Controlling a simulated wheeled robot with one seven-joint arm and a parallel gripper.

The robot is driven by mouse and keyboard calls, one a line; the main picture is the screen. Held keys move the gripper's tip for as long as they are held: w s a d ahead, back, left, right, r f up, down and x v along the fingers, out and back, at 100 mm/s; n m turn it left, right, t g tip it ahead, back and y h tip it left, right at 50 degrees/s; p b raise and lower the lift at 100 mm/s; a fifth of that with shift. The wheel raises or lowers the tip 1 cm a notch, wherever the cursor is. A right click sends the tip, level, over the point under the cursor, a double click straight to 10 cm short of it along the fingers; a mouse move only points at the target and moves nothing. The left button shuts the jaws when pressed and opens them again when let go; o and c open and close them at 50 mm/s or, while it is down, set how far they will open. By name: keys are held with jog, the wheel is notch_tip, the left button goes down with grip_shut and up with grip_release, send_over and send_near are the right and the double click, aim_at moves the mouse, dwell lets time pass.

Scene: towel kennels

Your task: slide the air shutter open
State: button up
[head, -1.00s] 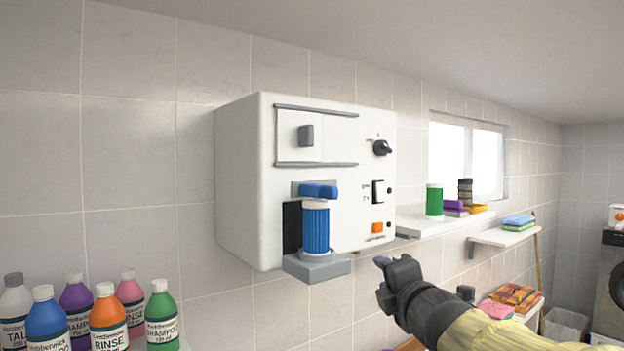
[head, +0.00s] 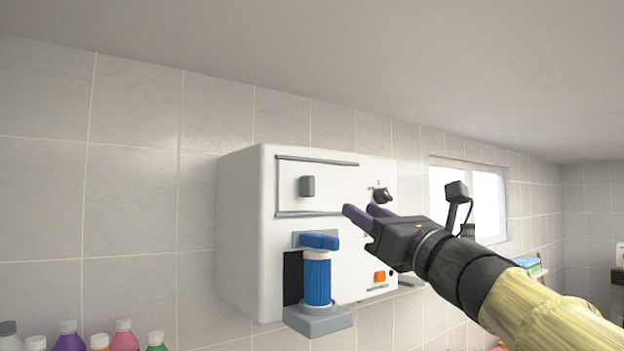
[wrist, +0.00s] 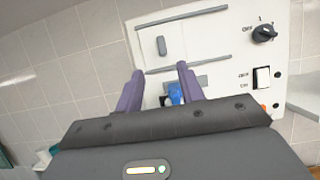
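The air shutter is a flat white panel (head: 335,187) between two grey rails on the front of a white wall-mounted box (head: 240,225). A small grey handle (head: 307,186) stands out near its left end. In the wrist view the handle (wrist: 161,45) shows above and between my fingertips. My gripper (head: 358,213) is in front of the box, right of the handle and a little below it, apart from it. Its two purple fingers are spread with nothing between them. Whether the fingers touch the box front cannot be told; they appear clear of it.
Below the shutter is a blue cylinder (head: 317,282) with a blue lever (head: 319,241) on a grey bracket. A black knob (head: 383,195), a rocker switch (wrist: 262,78) and an orange button (head: 380,276) are on the right of the box front. Bottles stand at lower left.

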aim_at(313, 181)
jog(key=p+x, duration=0.8)
jog(key=x, duration=0.7)
jog(key=shift+w+r, duration=0.1)
jog(key=shift+w, duration=0.05)
jog(key=shift+w+a+p, duration=0.3)
jog(key=shift+w+p, duration=0.05)
jog(key=shift+w, duration=0.15)
jog(key=shift+s, duration=0.3)
jog(key=shift+w, duration=0.15)
grip_shut()
